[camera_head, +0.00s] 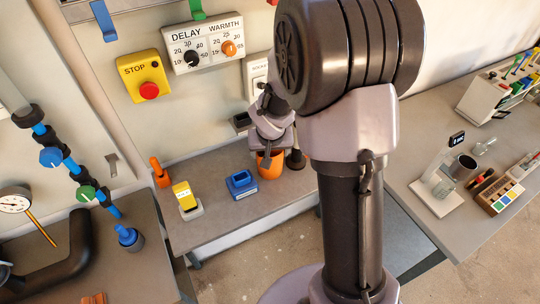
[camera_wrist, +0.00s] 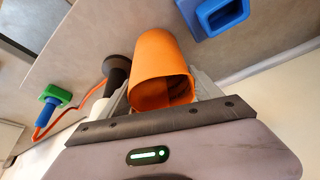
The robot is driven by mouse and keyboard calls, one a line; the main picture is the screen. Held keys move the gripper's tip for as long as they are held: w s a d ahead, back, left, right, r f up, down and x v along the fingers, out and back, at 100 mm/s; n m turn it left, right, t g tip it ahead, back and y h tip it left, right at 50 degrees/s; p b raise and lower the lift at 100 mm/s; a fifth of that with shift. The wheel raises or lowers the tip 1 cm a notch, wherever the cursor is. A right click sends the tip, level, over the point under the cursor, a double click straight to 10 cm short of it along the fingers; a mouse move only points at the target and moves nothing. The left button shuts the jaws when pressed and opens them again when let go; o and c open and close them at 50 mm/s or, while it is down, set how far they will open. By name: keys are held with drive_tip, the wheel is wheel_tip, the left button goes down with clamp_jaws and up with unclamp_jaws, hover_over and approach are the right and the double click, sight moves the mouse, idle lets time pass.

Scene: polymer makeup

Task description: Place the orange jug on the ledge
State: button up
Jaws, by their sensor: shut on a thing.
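The orange jug (camera_head: 269,166) is at my gripper (camera_head: 268,151), over the grey bench along the wall. In the wrist view the jug (camera_wrist: 162,62) lies between the two pale fingers of my gripper (camera_wrist: 165,98), with its open mouth toward the camera. My gripper is shut on it. I cannot tell whether the jug's bottom touches the bench. The grey bench top (camera_head: 218,217) is the flat surface under it. A small dark shelf (camera_head: 241,121) juts from the wall above, left of my wrist. I cannot tell which surface is the ledge.
A blue square holder (camera_head: 241,184) stands just left of the jug, and a yellow device (camera_head: 186,196) farther left. A black flared object (camera_wrist: 118,70) is close beside the jug, near an orange cable. The wall carries a yellow stop box (camera_head: 143,76). The bench's front strip is clear.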

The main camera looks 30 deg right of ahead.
drive_tip(key=shift+r, duration=0.15)
drive_tip(key=shift+f, duration=0.25)
drive_tip(key=o, duration=1.1)
drive_tip(key=shift+r, duration=0.1)
